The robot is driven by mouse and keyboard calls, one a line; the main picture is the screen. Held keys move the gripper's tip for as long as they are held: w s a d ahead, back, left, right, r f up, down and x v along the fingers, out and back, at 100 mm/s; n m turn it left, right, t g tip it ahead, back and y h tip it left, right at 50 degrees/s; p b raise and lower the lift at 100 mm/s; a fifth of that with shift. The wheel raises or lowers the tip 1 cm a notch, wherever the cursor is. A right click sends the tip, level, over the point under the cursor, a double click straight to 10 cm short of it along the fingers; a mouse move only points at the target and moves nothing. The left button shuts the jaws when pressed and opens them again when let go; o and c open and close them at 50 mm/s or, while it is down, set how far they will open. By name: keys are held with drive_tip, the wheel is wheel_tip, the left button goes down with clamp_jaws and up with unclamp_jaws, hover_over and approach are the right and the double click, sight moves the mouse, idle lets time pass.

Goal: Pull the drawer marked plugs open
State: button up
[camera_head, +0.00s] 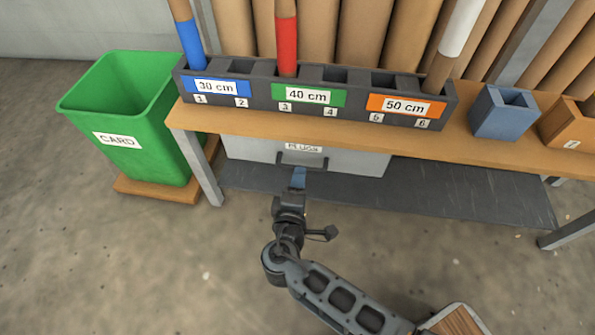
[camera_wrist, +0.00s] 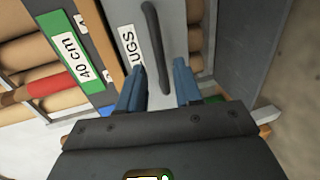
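The drawer (camera_head: 250,150) is a light grey front under the wooden bench and looks shut. Its white label (camera_head: 304,148) reads PLUGS, and a dark bar handle (camera_head: 302,161) sits just below it. My gripper (camera_head: 299,178) is in front of the handle in the head view, its blue fingers pointing at it. In the wrist view my gripper (camera_wrist: 159,86) is open, with a gap between the two blue fingers. The handle (camera_wrist: 154,45) runs down the picture, its lower end showing between the fingers. I cannot tell whether the fingertips reach around it. The label (camera_wrist: 129,47) is partly hidden by a finger.
On the bench (camera_head: 490,147) stands a dark rack (camera_head: 265,102) with 30, 40 and 50 cm labels and several coloured-end tubes. A blue holder (camera_head: 502,118) stands to its right. A green CARD bin (camera_head: 120,150) stands left. The floor in front is clear.

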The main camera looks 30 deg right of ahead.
drive_tip(key=shift+b+x, duration=0.65)
drive_tip(key=shift+x, duration=1.95)
drive_tip(key=shift+d, duration=0.1)
drive_tip(key=shift+c, duration=0.5)
clamp_jaws()
